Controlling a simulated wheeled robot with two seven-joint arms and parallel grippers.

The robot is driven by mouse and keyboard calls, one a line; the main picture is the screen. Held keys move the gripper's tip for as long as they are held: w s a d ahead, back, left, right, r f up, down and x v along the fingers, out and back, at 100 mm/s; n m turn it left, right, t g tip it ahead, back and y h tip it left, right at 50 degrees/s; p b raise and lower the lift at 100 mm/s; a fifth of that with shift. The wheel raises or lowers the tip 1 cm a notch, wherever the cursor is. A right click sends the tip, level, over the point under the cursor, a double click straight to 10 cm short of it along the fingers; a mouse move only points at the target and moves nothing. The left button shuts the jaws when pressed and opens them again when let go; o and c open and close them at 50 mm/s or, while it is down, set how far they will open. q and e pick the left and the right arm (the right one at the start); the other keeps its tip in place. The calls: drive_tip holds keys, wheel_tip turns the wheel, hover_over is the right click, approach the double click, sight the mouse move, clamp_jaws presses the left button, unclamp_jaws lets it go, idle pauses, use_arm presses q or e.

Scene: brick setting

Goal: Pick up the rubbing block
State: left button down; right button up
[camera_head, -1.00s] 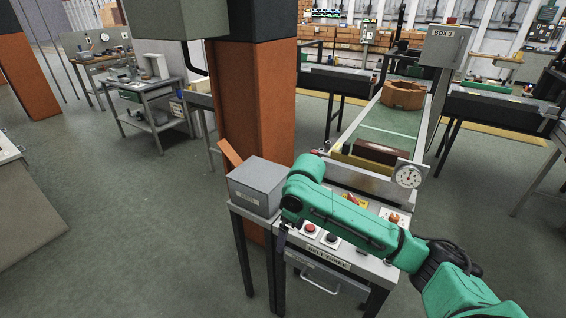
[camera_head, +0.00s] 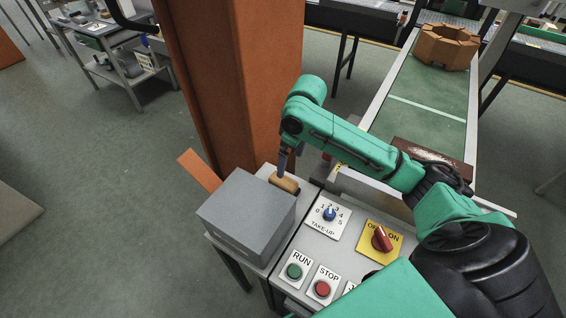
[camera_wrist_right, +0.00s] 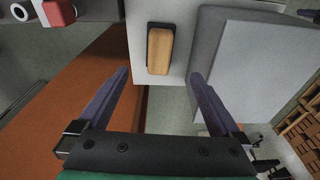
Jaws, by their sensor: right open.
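The rubbing block (camera_head: 284,183) is a small tan block on a dark base. It lies on the light grey top beside the grey box, near the orange column. In the right wrist view the block (camera_wrist_right: 160,50) lies lengthwise between and just beyond the fingertips. My right gripper (camera_head: 286,158) is above the block, pointing down; in the head view its fingers partly overlap the block's far edge. In the right wrist view my right gripper (camera_wrist_right: 159,76) is open and empty, with a finger to either side of the block's line. My left gripper is not in view.
The grey box (camera_head: 246,216) stands close beside the block. The orange column (camera_head: 225,80) rises right behind. A control panel with the take-up knob (camera_head: 329,213) and red switch (camera_head: 382,238) lies to the right, by the belt (camera_head: 425,95).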

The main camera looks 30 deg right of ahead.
sight(284, 181)
drive_tip(key=f, duration=0.4)
drive_tip(key=a+f+p, duration=0.1)
drive_tip(key=f, duration=0.1)
drive_tip(key=shift+w+f, duration=0.2)
drive_tip(key=shift+f, duration=0.2)
drive_tip(key=f, duration=0.2)
drive_tip(key=w+f, duration=0.1)
drive_tip(key=f, duration=0.1)
drive_tip(key=f+p, duration=0.1)
drive_tip(key=f, duration=0.2)
drive_tip(key=shift+w+a, duration=0.1)
drive_tip(key=shift+w, duration=0.25)
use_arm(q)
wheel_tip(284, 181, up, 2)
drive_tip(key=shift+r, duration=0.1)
use_arm(e)
clamp_jaws()
